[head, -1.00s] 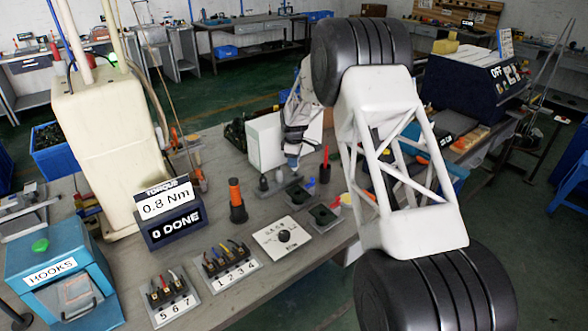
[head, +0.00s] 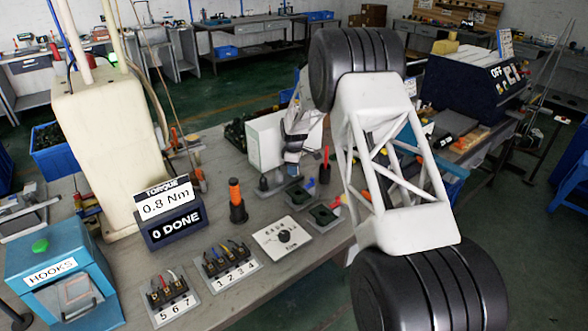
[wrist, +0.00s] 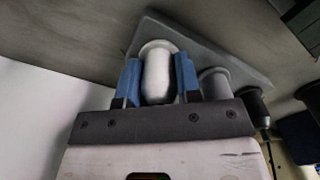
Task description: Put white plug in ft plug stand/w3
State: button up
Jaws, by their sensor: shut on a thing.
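My gripper (wrist: 157,85) is shut on the white plug (wrist: 157,76), with one blue finger on each side of it. In the wrist view the plug's round flange lies over the grey plate of the plug stand (wrist: 203,48). I cannot tell whether the plug touches or sits in the stand. A grey plug (wrist: 213,82) and a black plug (wrist: 250,101) stand in a row beside it. In the head view my gripper (head: 292,156) is low over the plug stand (head: 270,194), near the white box, and the white plug cannot be made out there.
A white box (head: 267,142) stands close behind my gripper. An orange-handled tool (head: 236,200), a white card with a black knob (head: 284,238), dark green-topped blocks (head: 323,214) and a red upright tool (head: 326,160) are around. Numbered racks (head: 230,266) stand in front.

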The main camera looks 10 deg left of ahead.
jog(key=shift+f, duration=0.1)
jog(key=o, duration=0.9)
notch_tip(320, 180, up, 12)
jog(key=shift+r, duration=0.15)
dwell(0.6)
jog(key=shift+r, duration=0.1)
dwell(0.4)
